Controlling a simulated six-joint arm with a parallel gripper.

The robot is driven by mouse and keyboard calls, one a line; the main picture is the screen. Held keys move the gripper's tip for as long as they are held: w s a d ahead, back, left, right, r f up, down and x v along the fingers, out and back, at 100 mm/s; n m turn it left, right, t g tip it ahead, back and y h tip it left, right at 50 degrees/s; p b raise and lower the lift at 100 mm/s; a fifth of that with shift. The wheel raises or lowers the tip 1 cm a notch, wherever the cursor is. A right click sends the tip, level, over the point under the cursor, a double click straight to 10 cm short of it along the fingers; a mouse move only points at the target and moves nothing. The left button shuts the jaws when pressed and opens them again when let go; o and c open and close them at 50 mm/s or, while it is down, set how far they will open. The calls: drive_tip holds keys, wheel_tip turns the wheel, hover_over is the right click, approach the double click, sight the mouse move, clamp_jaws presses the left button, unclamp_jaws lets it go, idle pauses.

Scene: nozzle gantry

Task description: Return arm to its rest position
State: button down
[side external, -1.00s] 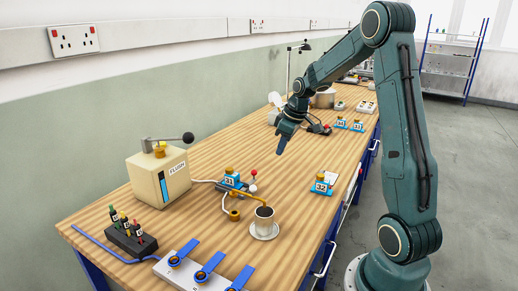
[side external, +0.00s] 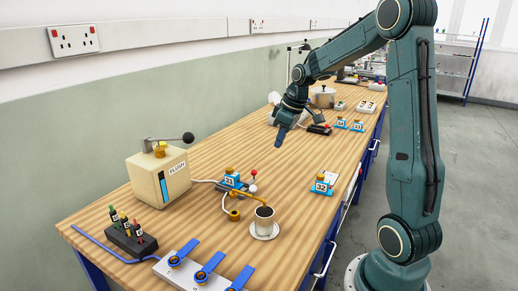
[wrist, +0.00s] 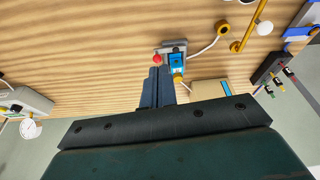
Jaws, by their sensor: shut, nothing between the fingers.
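My arm reaches in from the right and bends down over the wooden bench (side external: 185,245). My gripper (side external: 280,148) hangs above the middle of the bench with its fingers pointing down. Its fingers are shut with nothing between them, and they also show in the wrist view (wrist: 157,75). No object touches the fingers. In the side view a blue block marked 31 (side external: 231,181) stands in front of the gripper, to its lower left.
A white cup (side external: 264,222) stands on a saucer below a brass pipe. A cream box with a lever (side external: 160,180) is at the left. A blue block marked 32 (side external: 322,186) is near the right edge. Blue levers (side external: 210,265) line the front.

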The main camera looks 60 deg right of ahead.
drive_tip(key=s+a+r, duration=0.3)
drive_tip(key=a+r, duration=0.2)
drive_tip(key=a, duration=0.4)
drive_tip(key=s+a+r+m+t, duration=0.1)
drive_tip(key=s+a+r+t, duration=0.1)
drive_tip(key=s+a, duration=1.2)
drive_tip(key=shift+s, duration=0.9)
